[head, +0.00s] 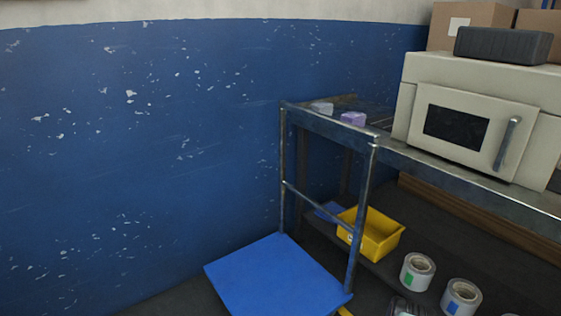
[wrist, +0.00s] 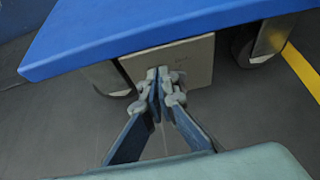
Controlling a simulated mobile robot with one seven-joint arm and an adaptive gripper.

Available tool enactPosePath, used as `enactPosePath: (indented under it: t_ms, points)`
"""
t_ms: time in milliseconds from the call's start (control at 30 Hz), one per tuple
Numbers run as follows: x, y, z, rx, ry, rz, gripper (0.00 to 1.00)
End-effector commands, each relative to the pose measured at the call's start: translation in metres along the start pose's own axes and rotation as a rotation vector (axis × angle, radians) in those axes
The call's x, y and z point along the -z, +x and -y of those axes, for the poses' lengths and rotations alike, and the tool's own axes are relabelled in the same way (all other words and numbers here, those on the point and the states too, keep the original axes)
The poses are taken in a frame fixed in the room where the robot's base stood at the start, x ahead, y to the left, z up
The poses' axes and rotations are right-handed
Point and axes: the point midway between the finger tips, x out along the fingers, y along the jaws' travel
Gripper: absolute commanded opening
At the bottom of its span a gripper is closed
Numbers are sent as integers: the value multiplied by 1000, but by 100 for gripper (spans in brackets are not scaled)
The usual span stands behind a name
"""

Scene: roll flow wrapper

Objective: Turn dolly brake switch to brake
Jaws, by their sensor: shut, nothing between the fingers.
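The dolly's flat blue deck (head: 272,278) stands low on the floor at the bottom of the head view. In the wrist view its blue edge (wrist: 150,35) crosses the top. Below that edge hangs a light grey panel or box (wrist: 195,62) with a small dark mark, between two wheels. I cannot make out a separate brake lever or its position. My gripper (wrist: 160,76) is shut and empty, its fingertips in front of the grey panel's lower left part. Whether they touch it is unclear. My gripper is not in the head view.
Wheels show left (wrist: 107,78) and right (wrist: 268,42) of the panel. A metal-framed bench (head: 460,178) with a beige machine (head: 475,110) stands right. Its lower shelf holds a yellow bin (head: 372,238) and rolls (head: 417,271). A scuffed blue wall (head: 140,150) stands left.

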Motion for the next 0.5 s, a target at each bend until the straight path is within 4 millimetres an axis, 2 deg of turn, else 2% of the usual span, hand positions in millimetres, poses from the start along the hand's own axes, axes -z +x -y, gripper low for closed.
enactPosePath:
  t_ms: [500]
  points:
    - [4, 2, 2, 1, 1, 0, 0]
